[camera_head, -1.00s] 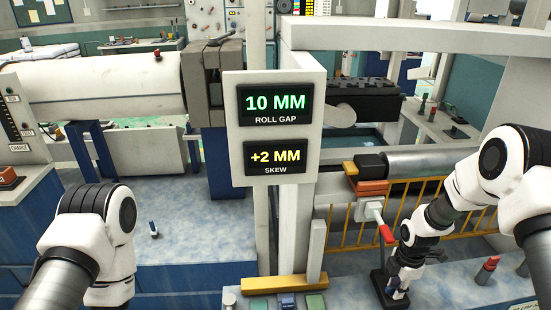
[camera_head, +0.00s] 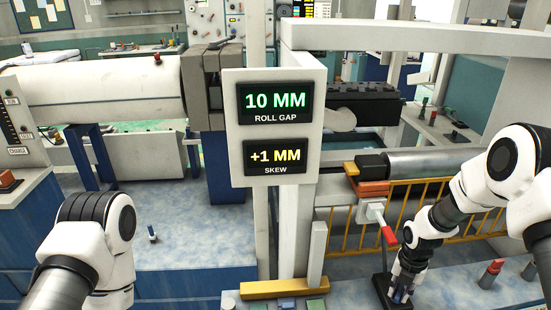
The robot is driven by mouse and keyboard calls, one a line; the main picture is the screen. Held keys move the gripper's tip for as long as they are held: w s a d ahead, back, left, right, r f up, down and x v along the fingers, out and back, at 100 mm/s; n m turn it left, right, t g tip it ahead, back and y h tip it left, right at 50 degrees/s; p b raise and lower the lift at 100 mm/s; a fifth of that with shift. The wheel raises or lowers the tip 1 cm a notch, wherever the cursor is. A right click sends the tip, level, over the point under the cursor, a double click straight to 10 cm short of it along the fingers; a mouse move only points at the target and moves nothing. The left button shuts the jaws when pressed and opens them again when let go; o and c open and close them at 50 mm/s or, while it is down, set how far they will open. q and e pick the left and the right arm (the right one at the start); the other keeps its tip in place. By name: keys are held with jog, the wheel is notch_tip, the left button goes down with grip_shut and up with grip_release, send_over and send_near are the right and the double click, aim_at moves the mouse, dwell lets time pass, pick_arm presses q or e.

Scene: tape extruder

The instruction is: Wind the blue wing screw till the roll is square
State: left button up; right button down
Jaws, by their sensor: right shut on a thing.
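My right gripper (camera_head: 402,290) points down at the lower right, shut on the blue wing screw (camera_head: 403,296), which is mostly hidden by the fingers at the dark mount. The grey roll (camera_head: 430,162) lies behind the yellow railing. A display panel (camera_head: 277,128) reads "10 MM" roll gap in green and "+1 MM" skew in yellow. Of my left arm only white joints show at the left; its gripper is out of view.
A red-handled lever (camera_head: 387,236) stands just behind and left of my right gripper. A red knob (camera_head: 490,271) is to its right. The yellow railing (camera_head: 345,232) runs behind. A post stands under the display. Blue bench top (camera_head: 195,240) is mostly clear.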

jog(key=shift+s+f, duration=0.1)
jog(key=shift+f+n, duration=0.1)
jog(key=shift+n, duration=2.3)
jog(key=c, duration=1.1)
grip_release()
notch_tip(320, 180, up, 8)
jog(key=p, duration=0.5)
jog(key=shift+r+p, duration=0.25)
jog(key=shift+p, duration=0.1)
